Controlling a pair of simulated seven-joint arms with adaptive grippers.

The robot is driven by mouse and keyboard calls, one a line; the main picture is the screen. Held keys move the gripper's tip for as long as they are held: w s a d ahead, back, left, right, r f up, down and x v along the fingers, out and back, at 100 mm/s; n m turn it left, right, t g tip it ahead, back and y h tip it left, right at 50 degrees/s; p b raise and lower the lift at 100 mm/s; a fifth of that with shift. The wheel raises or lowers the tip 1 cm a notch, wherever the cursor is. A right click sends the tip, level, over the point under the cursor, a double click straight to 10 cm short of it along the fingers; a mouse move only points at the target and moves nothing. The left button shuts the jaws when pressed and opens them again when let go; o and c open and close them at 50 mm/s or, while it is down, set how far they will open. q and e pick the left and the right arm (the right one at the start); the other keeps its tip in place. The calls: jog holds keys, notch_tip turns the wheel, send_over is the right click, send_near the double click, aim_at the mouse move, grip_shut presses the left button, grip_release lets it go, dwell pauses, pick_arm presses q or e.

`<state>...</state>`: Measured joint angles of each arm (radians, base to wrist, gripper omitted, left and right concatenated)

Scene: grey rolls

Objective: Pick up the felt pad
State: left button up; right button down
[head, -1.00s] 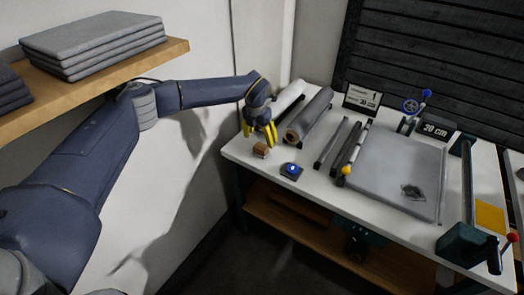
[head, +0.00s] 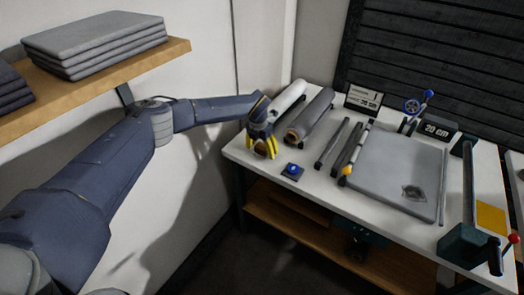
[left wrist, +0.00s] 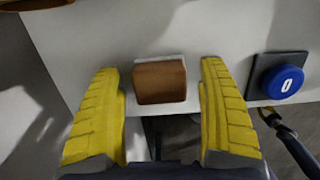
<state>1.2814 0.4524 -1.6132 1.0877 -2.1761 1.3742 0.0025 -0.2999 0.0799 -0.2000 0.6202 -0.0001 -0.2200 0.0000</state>
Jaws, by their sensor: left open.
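The felt pad (left wrist: 160,81) looks like a small brown block with a pale layer along its far edge. It lies on the white table (left wrist: 215,25) near the table's front-left corner. In the left wrist view it sits between the two yellow fingers of my left gripper (left wrist: 165,105), toward their tips, with a clear gap on each side. In the head view my left gripper (head: 262,154) points down over the pad and mostly hides it. The gripper is open and empty.
A blue button (head: 293,170) on a dark base sits just right of the pad; it also shows in the left wrist view (left wrist: 283,81). Grey rolls (head: 312,116) lie behind the gripper. Dark bars and a large grey sheet (head: 395,175) fill the table's middle.

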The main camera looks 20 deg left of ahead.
aim_at(262, 146)
pick_arm(q)
jog(key=shift+c, duration=0.6)
jog(key=c, duration=1.1)
jog(key=shift+c, duration=0.2)
jog(key=shift+r, duration=0.1)
notch_tip(262, 146, up, 10)
jog(key=shift+f, duration=0.1)
jog(key=o, duration=0.6)
jog(key=c, duration=0.6)
